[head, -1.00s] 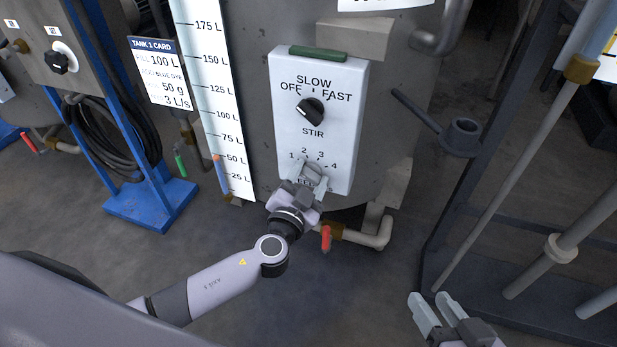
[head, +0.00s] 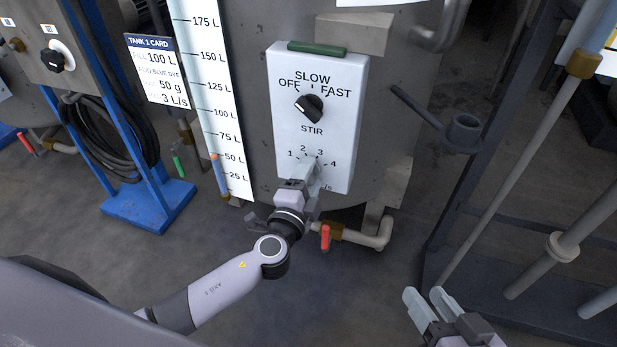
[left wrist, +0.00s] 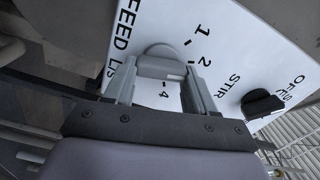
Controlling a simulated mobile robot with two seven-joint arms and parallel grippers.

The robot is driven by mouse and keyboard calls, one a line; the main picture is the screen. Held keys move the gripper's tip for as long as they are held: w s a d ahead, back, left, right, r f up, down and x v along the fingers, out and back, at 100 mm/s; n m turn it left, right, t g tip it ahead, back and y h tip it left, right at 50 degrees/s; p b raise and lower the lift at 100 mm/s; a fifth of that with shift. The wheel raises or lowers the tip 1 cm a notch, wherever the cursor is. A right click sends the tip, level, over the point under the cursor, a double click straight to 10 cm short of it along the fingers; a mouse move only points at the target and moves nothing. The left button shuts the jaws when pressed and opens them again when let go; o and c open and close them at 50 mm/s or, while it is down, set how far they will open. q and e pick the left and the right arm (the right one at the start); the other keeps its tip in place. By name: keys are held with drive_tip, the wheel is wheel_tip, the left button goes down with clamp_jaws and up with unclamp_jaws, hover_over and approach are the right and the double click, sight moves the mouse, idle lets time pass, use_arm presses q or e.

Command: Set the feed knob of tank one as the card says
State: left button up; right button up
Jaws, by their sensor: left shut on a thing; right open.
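The white control panel (head: 342,140) on tank one carries a black stir knob (head: 309,107) and, below it, a feed dial marked 1 to 4. My left gripper (head: 314,168) is shut on the feed knob and hides it in the head view. In the left wrist view the grey feed knob (left wrist: 160,66) sits between the fingertips; I cannot read its exact pointer setting. The tank 1 card (head: 152,70) hangs left of the tank and shows 100 L, blue dye, 50 g and 3 L/s. My right gripper (head: 427,296) is open and empty at lower right.
A level scale (head: 215,110) stands left of the panel. A red-handled valve (head: 325,237) on a pipe is just below and right of my left gripper. A dark rack (head: 480,222) with a cup-shaped holder (head: 463,133) stands at right. The floor at centre is clear.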

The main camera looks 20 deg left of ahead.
use_arm(q)
drive_tip(key=shift+w+m+p, duration=0.1)
drive_tip(key=shift+m+p, duration=0.25)
drive_tip(key=shift+m, duration=2.75)
use_arm(e)
drive_tip(key=shift+d+h, duration=0.3)
drive_tip(key=shift+f, duration=0.1)
use_arm(q)
drive_tip(key=o, duration=1)
drive_tip(key=shift+d+f, duration=0.1)
drive_tip(key=shift+f, duration=0.05)
drive_tip(key=shift+o, duration=0.2)
use_arm(e)
drive_tip(key=shift+d, duration=0.1)
use_arm(q)
drive_tip(key=shift+f, duration=0.1)
use_arm(e)
drive_tip(key=shift+s, duration=0.1)
